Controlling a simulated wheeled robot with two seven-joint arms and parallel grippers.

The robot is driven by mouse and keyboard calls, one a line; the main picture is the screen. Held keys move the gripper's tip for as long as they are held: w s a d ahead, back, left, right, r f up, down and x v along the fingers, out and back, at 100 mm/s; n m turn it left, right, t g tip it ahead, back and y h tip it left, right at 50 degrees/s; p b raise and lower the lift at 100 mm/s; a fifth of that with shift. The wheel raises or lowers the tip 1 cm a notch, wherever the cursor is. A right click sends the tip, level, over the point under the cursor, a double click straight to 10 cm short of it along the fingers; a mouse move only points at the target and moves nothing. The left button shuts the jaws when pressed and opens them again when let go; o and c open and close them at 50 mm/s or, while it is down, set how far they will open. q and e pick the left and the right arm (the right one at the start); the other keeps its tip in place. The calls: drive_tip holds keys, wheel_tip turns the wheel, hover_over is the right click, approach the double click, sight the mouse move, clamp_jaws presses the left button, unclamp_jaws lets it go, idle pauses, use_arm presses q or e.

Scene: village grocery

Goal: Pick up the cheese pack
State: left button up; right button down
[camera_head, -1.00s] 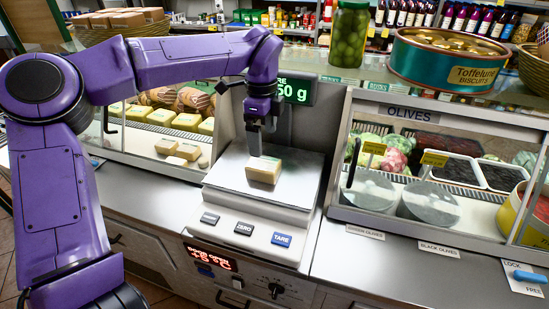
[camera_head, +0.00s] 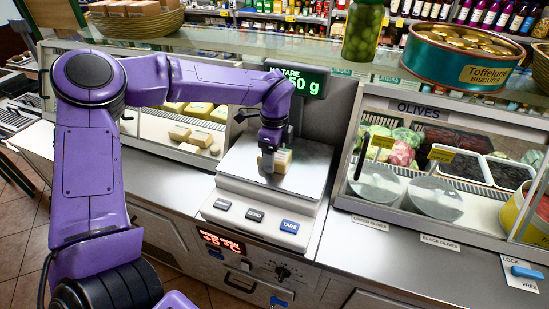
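The cheese pack (camera_head: 284,159) is a small pale yellow block standing on the steel plate of the scale (camera_head: 312,170). My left gripper (camera_head: 267,163) points down at the pack's left front side and covers part of it. It looks very close to the pack or touching it. The fingertips are small and partly merge with the pack, so I cannot tell whether they are open or closed on it. My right gripper is not in view.
The scale's display (camera_head: 300,83) stands behind the plate. A glass case with cheese blocks (camera_head: 190,139) is at left, and an olives case (camera_head: 440,175) is at right. A jar (camera_head: 363,33) and a biscuit tin (camera_head: 467,58) stand above.

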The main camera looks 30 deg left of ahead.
use_arm(q)
drive_tip(key=c, duration=0.4)
drive_tip(key=shift+r, duration=0.3)
wheel_tip(320, 180, up, 3)
drive_tip(key=shift+f+b, duration=0.15)
drive_tip(key=shift+b, duration=0.25)
drive_tip(key=s+d+r+b, duration=0.1)
drive_tip(key=s+r, duration=0.2)
drive_tip(key=s, duration=0.1)
drive_tip(key=s+d+r+b, duration=0.1)
drive_tip(key=s+r, duration=0.2)
drive_tip(key=s, duration=0.2)
drive_tip(key=s+d+r+b, duration=0.1)
drive_tip(key=s+r+b, duration=0.1)
drive_tip(key=s+r, duration=0.1)
drive_tip(key=shift+s+d+r, duration=0.15)
drive_tip(key=shift+s+r, duration=0.25)
drive_tip(key=shift+s, duration=0.4)
